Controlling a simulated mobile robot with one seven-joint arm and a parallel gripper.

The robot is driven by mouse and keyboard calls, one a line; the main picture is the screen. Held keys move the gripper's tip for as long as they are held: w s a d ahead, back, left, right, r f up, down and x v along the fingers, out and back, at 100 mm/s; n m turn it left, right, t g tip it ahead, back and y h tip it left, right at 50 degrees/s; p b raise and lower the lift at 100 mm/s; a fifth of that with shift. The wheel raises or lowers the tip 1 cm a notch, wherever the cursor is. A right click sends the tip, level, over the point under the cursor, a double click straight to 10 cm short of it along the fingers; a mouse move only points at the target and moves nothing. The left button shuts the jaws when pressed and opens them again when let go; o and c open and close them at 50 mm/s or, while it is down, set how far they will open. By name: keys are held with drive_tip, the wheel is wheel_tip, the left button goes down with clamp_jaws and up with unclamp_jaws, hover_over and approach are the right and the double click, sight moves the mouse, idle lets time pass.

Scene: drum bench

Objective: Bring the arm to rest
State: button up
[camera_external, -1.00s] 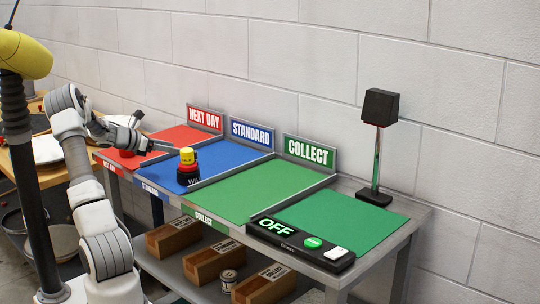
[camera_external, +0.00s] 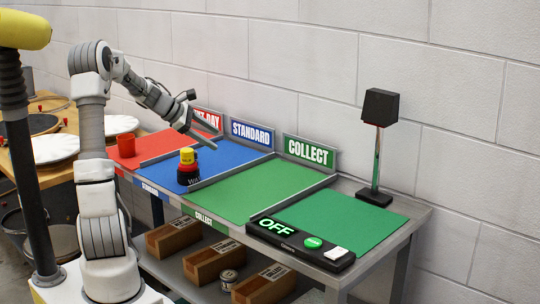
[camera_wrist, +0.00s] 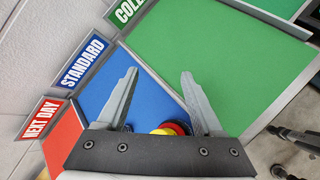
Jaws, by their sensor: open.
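My gripper (camera_external: 219,139) is open and empty, raised above the far part of the blue STANDARD section (camera_external: 220,153). In the wrist view its two fingers (camera_wrist: 160,73) are spread with nothing between the tips. My arm is raised and bent, reaching out over the bench from the left.
A red cup (camera_external: 126,146) stands on the red section (camera_external: 153,144). A stack of yellow, red and black pieces (camera_external: 187,168) stands on blue, partly hidden by the gripper in the wrist view (camera_wrist: 172,129). The green COLLECT section (camera_external: 245,190) is empty. A black lamp-like post (camera_external: 379,106) stands at right.

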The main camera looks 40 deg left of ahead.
drive_tip(key=s+d+r+m+g+y+p, duration=0.1)
drive_tip(key=s+d+r+m+g+p, duration=0.15)
drive_tip(key=s+d+m, duration=0.5)
drive_tip(key=s+d+r+m+g+p, duration=0.15)
drive_tip(key=d+r+m, duration=0.25)
drive_tip(key=d, duration=0.6)
drive_tip(key=s+d+r+m+y+p, duration=0.1)
drive_tip(key=s+d+r+m, duration=0.1)
drive_tip(key=s+m, duration=0.4)
drive_tip(key=s+d+r+m+y+p, duration=0.2)
drive_tip(key=s+m, duration=0.5)
drive_tip(key=s, duration=0.5)
drive_tip(key=shift+d+r, duration=0.25)
drive_tip(key=shift+d, duration=0.25)
